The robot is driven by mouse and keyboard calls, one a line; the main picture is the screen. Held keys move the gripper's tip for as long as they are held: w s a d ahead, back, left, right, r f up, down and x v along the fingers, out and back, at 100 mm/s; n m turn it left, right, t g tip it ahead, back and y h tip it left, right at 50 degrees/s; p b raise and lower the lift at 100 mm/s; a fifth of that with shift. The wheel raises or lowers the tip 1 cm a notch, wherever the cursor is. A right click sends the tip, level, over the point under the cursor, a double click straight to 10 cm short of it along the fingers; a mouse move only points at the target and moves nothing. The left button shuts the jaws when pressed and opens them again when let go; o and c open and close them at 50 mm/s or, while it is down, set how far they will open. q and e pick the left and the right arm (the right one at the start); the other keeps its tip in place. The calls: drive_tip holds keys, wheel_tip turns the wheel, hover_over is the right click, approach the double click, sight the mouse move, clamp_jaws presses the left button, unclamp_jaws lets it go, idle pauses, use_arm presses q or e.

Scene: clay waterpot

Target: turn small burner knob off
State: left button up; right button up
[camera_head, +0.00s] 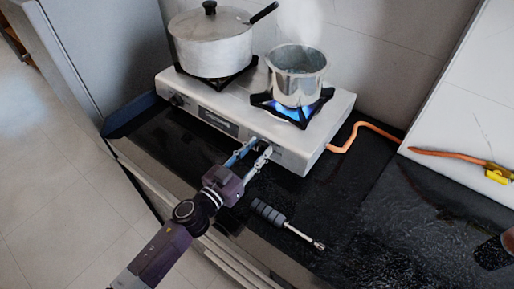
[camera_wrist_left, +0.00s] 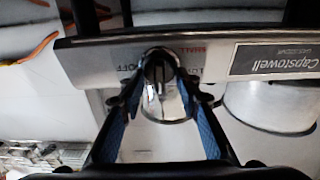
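The small burner knob (camera_wrist_left: 158,70) is a dark round knob on the silver front panel of the stove (camera_head: 195,98). Lettering including "OFF" shows beside it in the left wrist view, where the scene appears upside down. My left gripper (camera_head: 259,147) is at the stove's front panel, and its fingers hide the knob in the head view. In the left wrist view, the left gripper's two fingers (camera_wrist_left: 160,88) stand apart on either side of the knob; firm contact cannot be made out. A blue flame (camera_head: 283,108) burns under the small metal pot (camera_head: 297,78).
A large lidded pot (camera_head: 212,50) stands on the stove's other burner. An orange hose (camera_head: 372,126) runs from the stove's right side. A dark-handled tool with a metal rod (camera_head: 270,212) lies on the black counter (camera_head: 345,225) in front. Steam rises above the small pot.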

use_arm(q)
drive_tip(key=c, duration=0.4)
drive_tip(key=shift+m, duration=0.7)
drive_tip(key=shift+c, duration=0.4)
drive_tip(key=m+g+p, duration=0.1)
drive_tip(key=m, duration=0.2)
drive_tip(key=shift+m+h, duration=0.3)
drive_tip(key=shift+h, duration=0.1)
drive_tip(key=m+g+p, duration=0.1)
drive_tip(key=m, duration=0.3)
drive_tip(key=shift+h, duration=0.3)
drive_tip(key=m+g+p, duration=0.1)
drive_tip(key=m+p, duration=0.1)
drive_tip(key=m, duration=0.4)
drive_tip(key=shift+d, duration=0.1)
drive_tip(key=shift+f+m+g+p, duration=0.15)
drive_tip(key=shift+m+g+p, duration=0.35)
drive_tip(key=shift+m+p, duration=1.35)
use_arm(e)
wheel_tip(320, 180, up, 6)
drive_tip(key=b, duration=0.1)
drive_tip(key=shift+r, duration=0.2)
use_arm(q)
drive_tip(key=shift+o, duration=0.2)
drive_tip(key=shift+m, duration=0.75)
